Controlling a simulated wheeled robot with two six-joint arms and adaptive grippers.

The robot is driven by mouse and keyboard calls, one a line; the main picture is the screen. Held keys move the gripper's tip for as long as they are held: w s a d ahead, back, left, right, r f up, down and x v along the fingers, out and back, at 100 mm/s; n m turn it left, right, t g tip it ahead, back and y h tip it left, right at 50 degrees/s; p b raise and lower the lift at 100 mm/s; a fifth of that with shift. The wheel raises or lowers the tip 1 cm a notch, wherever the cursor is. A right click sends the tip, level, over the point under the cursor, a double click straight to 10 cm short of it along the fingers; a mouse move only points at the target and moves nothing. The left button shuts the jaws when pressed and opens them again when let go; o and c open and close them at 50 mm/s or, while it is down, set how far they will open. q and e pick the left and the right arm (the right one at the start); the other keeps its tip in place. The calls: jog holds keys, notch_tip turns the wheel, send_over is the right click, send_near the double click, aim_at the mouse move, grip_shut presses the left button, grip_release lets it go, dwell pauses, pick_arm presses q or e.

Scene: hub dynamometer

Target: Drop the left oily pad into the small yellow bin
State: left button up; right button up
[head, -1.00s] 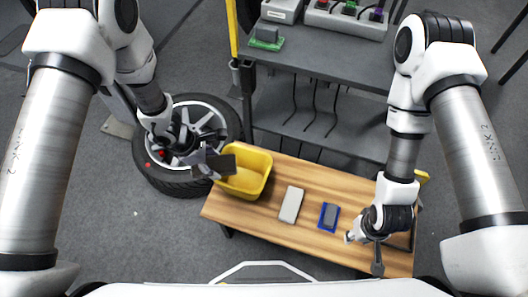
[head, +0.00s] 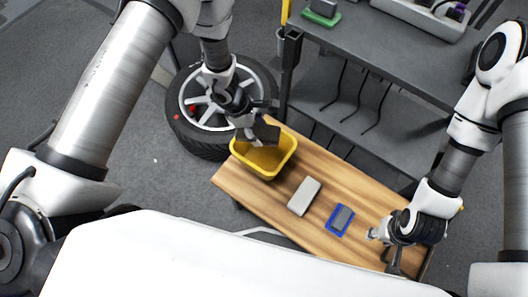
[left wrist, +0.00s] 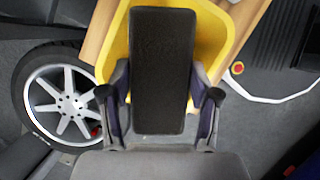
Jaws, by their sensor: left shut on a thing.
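My left gripper (head: 250,132) is shut on a dark, flat oily pad (head: 266,134). In the head view the pad is over the far part of the small yellow bin (head: 281,163), which stands at the left end of the wooden bench. In the left wrist view the dark pad (left wrist: 162,70) sits between both fingers, with the yellow bin (left wrist: 211,40) behind it. I cannot tell how far above the bin the pad is. My right gripper (head: 378,236) is near the bench's right end, empty; its finger gap is too small to judge.
A grey block (head: 304,196) and a blue-edged pad (head: 340,220) lie on the wooden bench (head: 235,182). A wheel with tyre (head: 190,140) is on the floor left of the bin. A grey shelf unit (head: 350,55) stands behind the bench.

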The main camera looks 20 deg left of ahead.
pick_arm(q)
jog(key=o, duration=1.2)
jog(key=shift+r, duration=0.1)
jog(key=v, duration=1.1)
jog(key=shift+a+r, duration=0.1)
jog(key=shift+r, duration=0.3)
